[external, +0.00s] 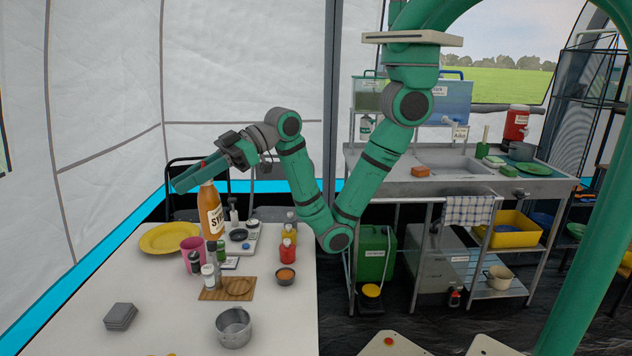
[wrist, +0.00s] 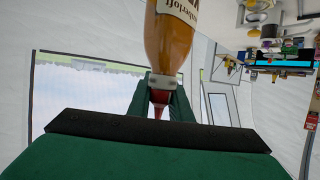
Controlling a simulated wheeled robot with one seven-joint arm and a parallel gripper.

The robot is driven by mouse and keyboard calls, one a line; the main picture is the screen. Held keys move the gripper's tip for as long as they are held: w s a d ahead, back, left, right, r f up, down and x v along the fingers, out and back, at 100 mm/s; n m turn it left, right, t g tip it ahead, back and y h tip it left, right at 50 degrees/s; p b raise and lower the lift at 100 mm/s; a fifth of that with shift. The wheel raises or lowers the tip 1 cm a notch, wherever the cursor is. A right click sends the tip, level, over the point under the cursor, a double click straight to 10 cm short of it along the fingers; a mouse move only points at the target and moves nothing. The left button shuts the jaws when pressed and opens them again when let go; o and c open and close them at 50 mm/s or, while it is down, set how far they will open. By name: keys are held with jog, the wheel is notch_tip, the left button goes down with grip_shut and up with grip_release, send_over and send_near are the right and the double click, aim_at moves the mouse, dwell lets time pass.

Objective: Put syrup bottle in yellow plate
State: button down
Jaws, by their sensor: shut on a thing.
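The syrup bottle (external: 210,210) is amber-orange with a white label and a red cap. It hangs roughly upright below my gripper (external: 187,181), over the back part of the table. My gripper is shut on the bottle's neck at the cap. In the wrist view the bottle (wrist: 170,45) shows with its neck between the green fingers (wrist: 160,103). The yellow plate (external: 152,241) lies empty on the table, to the left of the bottle. Whether the bottle's base touches the table is hard to tell, as a pink cup stands close to it.
The pink cup (external: 192,247) stands just right of the plate, with shakers beside it. A wooden board (external: 212,295), a small bowl (external: 285,276), red and yellow bottles (external: 288,251), a metal pot (external: 233,330) and grey coasters (external: 120,317) occupy the table. The front left is mostly clear.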

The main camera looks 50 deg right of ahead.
jog(key=w+d+m+t+h, duration=0.2)
jog(key=w+d+m+t, duration=0.3)
jog(key=w, duration=0.7)
jog(key=w+d+m+t+h, duration=0.25)
jog(key=w+d, duration=0.55)
jog(key=w, duration=0.5)
jog(key=w+a+f, duration=0.5)
jog(key=f, duration=0.4)
jog(key=w+a+f, duration=0.4)
jog(key=w+f, duration=0.1)
jog(key=f, duration=0.4)
jog(key=shift+a, duration=0.35)
jog(key=shift+t, duration=0.25)
jog(key=c, duration=1.6)
grip_release()
jog(key=shift+f, duration=0.1)
